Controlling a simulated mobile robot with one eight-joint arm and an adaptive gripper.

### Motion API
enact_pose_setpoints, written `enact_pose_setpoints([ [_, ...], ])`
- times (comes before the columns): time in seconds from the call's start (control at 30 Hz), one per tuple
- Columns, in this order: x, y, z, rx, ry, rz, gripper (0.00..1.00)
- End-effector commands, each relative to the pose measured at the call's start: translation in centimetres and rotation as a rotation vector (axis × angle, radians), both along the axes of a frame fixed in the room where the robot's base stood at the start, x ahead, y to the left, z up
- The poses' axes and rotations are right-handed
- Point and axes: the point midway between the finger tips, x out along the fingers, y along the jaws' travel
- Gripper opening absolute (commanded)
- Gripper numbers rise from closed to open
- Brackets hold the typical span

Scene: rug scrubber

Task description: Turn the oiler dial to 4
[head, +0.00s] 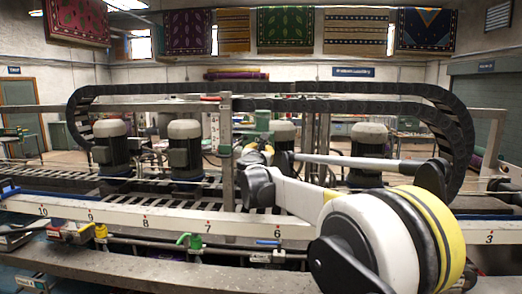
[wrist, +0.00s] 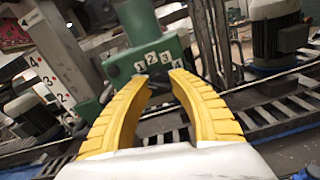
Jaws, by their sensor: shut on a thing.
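The oiler is a green housing (wrist: 148,62) on a post in the wrist view, with white number plates 1, 2, 3 and 4 in an arc on its face. Its green body also shows in the head view (head: 250,137), beyond my arm. My gripper (wrist: 161,80) has its two yellow fingers on either side of the spot just below the plates and is shut on the oiler dial. The dial is mostly hidden between the fingertips, and its pointer cannot be made out. In the head view my gripper (head: 256,149) is at the green body, partly covered by my arm.
A numbered white rail (head: 172,222) crosses the front, with a green valve (head: 190,240) and a yellow one (head: 100,230) below it. Grey motors (head: 185,150) stand behind. A black cable chain (head: 300,104) arches overhead. A second numbered strip (wrist: 50,82) shows left of the oiler.

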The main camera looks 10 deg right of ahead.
Motion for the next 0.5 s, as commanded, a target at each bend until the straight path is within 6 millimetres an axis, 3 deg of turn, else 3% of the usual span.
enact_pose_setpoints([
  [0.5,0.02,0.07,0.00,0.456,-0.148,0.000,0.00],
])
